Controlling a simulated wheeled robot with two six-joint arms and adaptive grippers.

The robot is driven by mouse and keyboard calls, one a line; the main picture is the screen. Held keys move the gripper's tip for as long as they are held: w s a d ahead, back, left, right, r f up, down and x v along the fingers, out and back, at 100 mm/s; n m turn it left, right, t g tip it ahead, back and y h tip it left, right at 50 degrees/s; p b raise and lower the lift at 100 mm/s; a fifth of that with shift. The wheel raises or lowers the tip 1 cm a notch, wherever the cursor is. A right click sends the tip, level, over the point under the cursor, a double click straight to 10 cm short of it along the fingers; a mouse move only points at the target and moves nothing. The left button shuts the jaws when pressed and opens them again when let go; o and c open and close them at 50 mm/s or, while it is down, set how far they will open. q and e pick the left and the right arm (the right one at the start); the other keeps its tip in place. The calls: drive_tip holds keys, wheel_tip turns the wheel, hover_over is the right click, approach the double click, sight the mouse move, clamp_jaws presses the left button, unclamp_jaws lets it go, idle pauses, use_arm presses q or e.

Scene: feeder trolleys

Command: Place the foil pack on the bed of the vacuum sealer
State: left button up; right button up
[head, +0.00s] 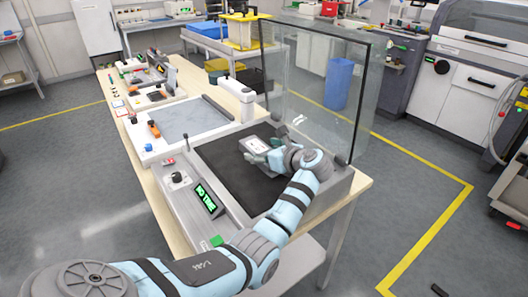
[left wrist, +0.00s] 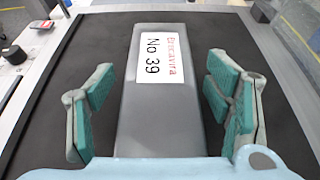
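The foil pack (head: 254,144) is a flat grey pack with a white label. It lies on the black bed (head: 222,168) of the vacuum sealer (head: 334,192), whose clear lid (head: 345,95) stands raised. In the left wrist view the pack (left wrist: 160,115) runs lengthwise, its label reading "No 39" in black below red print. My left gripper (head: 266,147) is over the bed at the pack. In the left wrist view the left gripper (left wrist: 158,95) is open, with green-padded fingers on either side of the pack and gaps between. My right gripper is in neither view.
A green-lit display (head: 206,198) and a knob (head: 178,179) sit on the sealer's front panel. A white-framed grey plate (head: 190,122) and a white post (head: 238,92) stand beside the sealer on the wooden bench (head: 160,194). The near left of the bed is clear.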

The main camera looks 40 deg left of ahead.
use_arm(q)
drive_tip(key=shift+r, duration=0.25)
drive_tip(key=v, duration=1.2)
drive_tip(key=shift+p, duration=0.4)
